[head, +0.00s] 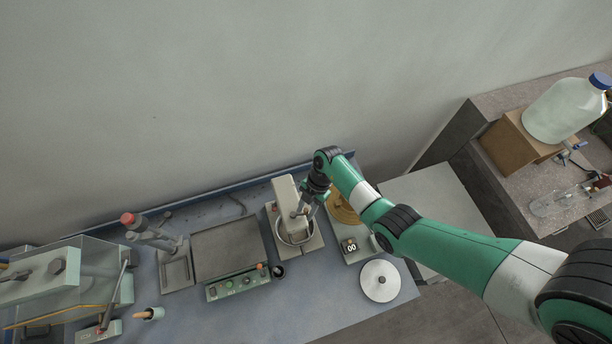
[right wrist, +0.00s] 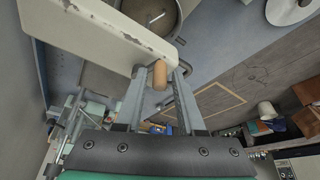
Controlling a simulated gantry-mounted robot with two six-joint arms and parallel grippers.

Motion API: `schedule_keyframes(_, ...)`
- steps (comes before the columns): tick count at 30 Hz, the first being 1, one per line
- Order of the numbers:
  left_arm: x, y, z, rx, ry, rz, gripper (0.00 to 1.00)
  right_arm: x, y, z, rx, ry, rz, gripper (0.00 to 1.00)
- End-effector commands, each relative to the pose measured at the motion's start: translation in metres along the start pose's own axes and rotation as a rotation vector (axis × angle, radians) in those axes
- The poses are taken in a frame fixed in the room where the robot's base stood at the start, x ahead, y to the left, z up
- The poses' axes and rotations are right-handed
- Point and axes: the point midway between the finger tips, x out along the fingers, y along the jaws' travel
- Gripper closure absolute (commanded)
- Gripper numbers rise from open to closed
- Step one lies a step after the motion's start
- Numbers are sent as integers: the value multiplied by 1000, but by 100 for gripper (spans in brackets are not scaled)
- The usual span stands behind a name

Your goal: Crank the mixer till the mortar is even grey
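The mixer (head: 285,192) stands at the back of the blue bench, with a pale, scuffed head and a metal bowl (head: 296,238) under it. The mixer head crosses the upper left of the right wrist view (right wrist: 95,32), and the bowl shows behind it (right wrist: 167,22). The bowl's contents look dull grey-brown there; their evenness cannot be told. My right gripper (head: 302,211) is at the mixer's right side. In the right wrist view its two fingers (right wrist: 158,78) stand either side of the wooden crank handle (right wrist: 159,74), with gaps visible. My left gripper is out of view.
A scale (head: 352,248) reading 00 and a white disc (head: 380,281) lie right of the mixer. A control box (head: 237,283) and grey plate (head: 228,246) lie left. A clear case (head: 60,280) fills the far left.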

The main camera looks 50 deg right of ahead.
Motion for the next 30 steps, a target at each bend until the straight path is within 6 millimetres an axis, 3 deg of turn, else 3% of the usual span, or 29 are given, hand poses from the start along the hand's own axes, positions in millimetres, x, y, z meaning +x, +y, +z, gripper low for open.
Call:
schedule_keyframes(1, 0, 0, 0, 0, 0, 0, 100, 0, 0, 0, 0, 0, 0, 72)
schedule_keyframes(6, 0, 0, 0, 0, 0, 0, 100, 0, 0, 0, 0, 0, 0, 100)
schedule_keyframes(20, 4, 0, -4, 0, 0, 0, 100, -1, -2, -2, 27, 1, 8, 100)
schedule_keyframes(30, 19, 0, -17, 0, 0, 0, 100, 1, -7, -8, 201, 2, 81, 100)
